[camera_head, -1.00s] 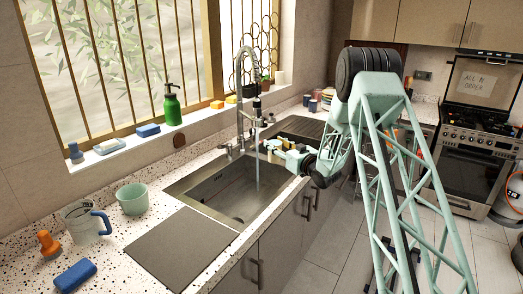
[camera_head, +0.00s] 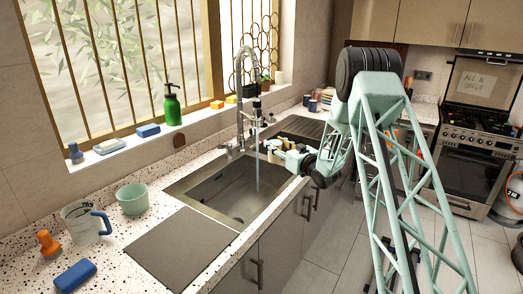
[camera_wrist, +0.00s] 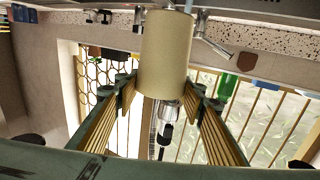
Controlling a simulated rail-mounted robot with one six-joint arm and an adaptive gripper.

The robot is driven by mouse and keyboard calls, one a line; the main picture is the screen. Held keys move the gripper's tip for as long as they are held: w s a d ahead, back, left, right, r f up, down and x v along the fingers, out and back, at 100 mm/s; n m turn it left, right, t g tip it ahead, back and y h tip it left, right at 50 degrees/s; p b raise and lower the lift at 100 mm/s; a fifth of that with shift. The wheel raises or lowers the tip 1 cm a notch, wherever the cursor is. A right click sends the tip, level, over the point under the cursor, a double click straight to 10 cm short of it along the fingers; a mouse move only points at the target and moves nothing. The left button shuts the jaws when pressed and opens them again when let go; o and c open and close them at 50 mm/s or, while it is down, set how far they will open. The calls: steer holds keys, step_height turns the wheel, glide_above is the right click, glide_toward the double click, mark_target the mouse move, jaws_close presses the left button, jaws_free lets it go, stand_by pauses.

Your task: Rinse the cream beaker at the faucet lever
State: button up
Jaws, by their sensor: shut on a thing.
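My gripper (camera_wrist: 165,100) is shut on the cream beaker (camera_wrist: 165,55), a plain cylinder between the ribbed fingers in the wrist view. In the head view my gripper (camera_head: 279,149) is over the right part of the sink, just right of the water stream (camera_head: 257,165); the beaker is too small there to make out clearly. The tall spring-necked faucet (camera_head: 239,95) stands behind the sink (camera_head: 220,190), and water runs from its spout. The faucet lever (camera_head: 229,149) is low by the faucet's base. I cannot tell whether the stream touches the beaker.
A mint bowl (camera_head: 132,200), a mug with a blue handle (camera_head: 83,220), an orange object (camera_head: 48,243) and a blue block (camera_head: 74,275) sit left. A grey board (camera_head: 180,248) lies beside the sink. A green bottle (camera_head: 172,105) stands on the sill.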

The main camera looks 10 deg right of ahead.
steer(key=shift+s+d+r, duration=0.1)
steer(key=shift+r, duration=0.05)
steer(key=s+d+r, duration=0.3)
steer(key=r, duration=0.1)
steer(key=shift+s+b, duration=0.25)
steer(key=shift+b, duration=0.05)
stand_by(0.8)
steer(key=shift+d, duration=0.1)
steer(key=shift+f, duration=0.1)
stand_by(0.6)
steer(key=s+a+m+h, duration=0.2)
steer(key=s+a+h, duration=0.1)
steer(key=s, duration=0.4)
steer(key=s+a+f+m+t+h, duration=0.1)
steer(key=s+a+m+h, duration=0.1)
steer(key=s, duration=0.4)
steer(key=shift+s+a+f+m+t+h, duration=0.35)
steer(key=shift+a+h, duration=0.45)
steer(key=shift+h, duration=0.4)
